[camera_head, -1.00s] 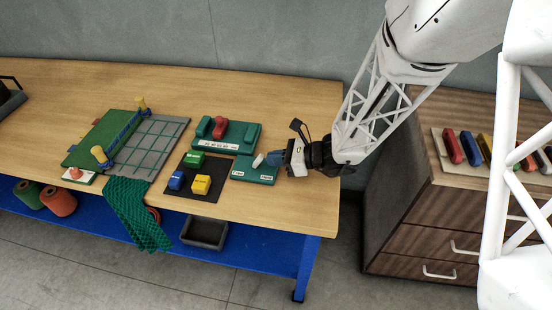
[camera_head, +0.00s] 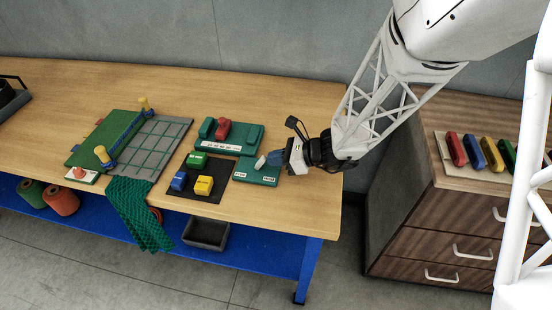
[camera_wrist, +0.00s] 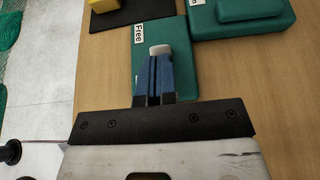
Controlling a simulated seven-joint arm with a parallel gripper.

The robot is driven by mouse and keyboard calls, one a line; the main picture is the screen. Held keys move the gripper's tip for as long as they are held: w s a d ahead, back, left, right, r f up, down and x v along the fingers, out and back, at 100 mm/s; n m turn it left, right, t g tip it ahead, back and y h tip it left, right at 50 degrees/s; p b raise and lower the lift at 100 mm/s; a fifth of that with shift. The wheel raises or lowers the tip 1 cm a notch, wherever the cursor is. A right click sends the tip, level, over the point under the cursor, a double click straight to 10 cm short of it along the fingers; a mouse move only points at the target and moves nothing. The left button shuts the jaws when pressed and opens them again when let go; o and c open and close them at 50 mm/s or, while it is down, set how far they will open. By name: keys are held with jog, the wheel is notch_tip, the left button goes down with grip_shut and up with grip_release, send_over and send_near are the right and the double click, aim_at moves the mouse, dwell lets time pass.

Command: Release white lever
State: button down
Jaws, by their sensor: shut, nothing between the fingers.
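The white lever (camera_head: 260,162) rises from a small green plate (camera_head: 252,175) near the front right of the table. The plate has two white labels. The wrist view shows the lever's pale tip (camera_wrist: 160,49) and a label reading "Free" beside it, towards the black mat. My gripper (camera_head: 274,158) is shut and empty, low over the right part of the plate. Its blue fingertips (camera_wrist: 154,62) are right at the lever, on its right side in the head view. I cannot tell whether they touch it. The fingers hide the lever's lower part and the second label.
Behind the plate is a green panel (camera_head: 247,137) with a red handle (camera_head: 223,128). Left of the plate, a black mat (camera_head: 217,175) holds green, blue and yellow blocks. A drawer cabinet (camera_head: 385,200) stands to the right. Bare table lies behind the green panel.

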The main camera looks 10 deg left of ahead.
jog(key=shift+a+r+h, duration=0.2)
jog(key=shift+r+h, duration=0.05)
jog(key=shift+h, duration=0.15)
jog(key=shift+a+r+h, duration=0.35)
jog(key=shift+a+h, duration=0.15)
jog(key=shift+h, duration=0.4)
jog(key=shift+a+r+h, duration=0.25)
jog(key=shift+a+h, duration=0.25)
jog(key=shift+h, duration=0.45)
jog(key=shift+a+r+h, duration=0.2)
jog(key=shift+a+h, duration=0.25)
jog(key=shift+h, duration=0.5)
jog(key=shift+r, duration=0.15)
jog(key=shift+r, duration=0.6)
jog(key=shift+d+r, duration=0.1)
